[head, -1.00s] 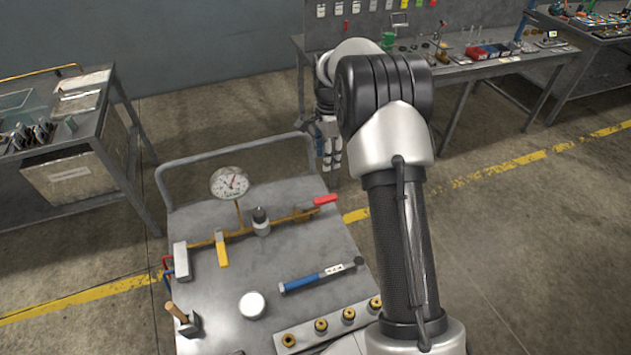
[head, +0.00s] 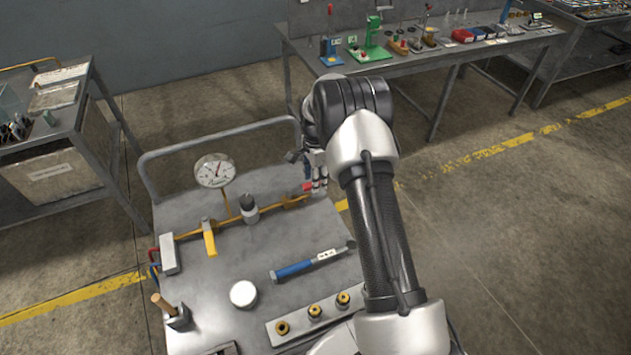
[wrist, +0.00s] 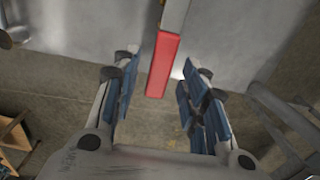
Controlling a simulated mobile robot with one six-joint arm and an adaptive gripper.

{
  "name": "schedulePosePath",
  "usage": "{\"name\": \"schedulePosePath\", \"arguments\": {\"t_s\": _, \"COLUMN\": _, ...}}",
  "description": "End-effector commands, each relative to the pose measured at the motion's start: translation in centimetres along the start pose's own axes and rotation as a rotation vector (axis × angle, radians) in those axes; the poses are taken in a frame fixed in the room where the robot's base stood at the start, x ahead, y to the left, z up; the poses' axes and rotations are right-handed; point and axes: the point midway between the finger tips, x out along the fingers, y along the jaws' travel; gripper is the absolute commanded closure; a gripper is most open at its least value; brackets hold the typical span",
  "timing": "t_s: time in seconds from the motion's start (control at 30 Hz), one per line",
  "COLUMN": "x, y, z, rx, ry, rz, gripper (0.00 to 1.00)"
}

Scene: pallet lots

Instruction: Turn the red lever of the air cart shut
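The grey air cart (head: 210,279) carries a brass pipe (head: 270,208) with a round gauge (head: 214,171) and a yellow lever (head: 209,238). The red lever (head: 308,187) is at the pipe's right end, partly hidden by my gripper (head: 318,178). In the wrist view the red lever (wrist: 163,66) points down between the two blue-padded fingers of my gripper (wrist: 158,98). The fingers are apart, with a gap on each side of the lever. Contact with the lever is not visible.
On the cart are a blue-handled tool (head: 295,267), a white round lid (head: 243,293) and a strip with brass fittings (head: 282,328). A workbench (head: 400,68) stands behind, and another table (head: 52,150) is at left. Open floor lies to the right.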

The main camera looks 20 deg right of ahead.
Motion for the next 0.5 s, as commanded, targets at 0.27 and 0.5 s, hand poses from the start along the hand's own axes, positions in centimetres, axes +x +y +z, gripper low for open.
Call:
{"name": "schedulePosePath", "arguments": {"t_s": 0.27, "x": 0.91, "y": -0.03, "z": -0.01, "rx": 0.000, "ry": 0.000, "rz": -0.001, "gripper": 0.60}}
{"name": "schedulePosePath", "arguments": {"t_s": 0.5, "x": 0.87, "y": -0.02, "z": -0.01, "rx": 0.000, "ry": 0.000, "rz": -0.001, "gripper": 0.67}}
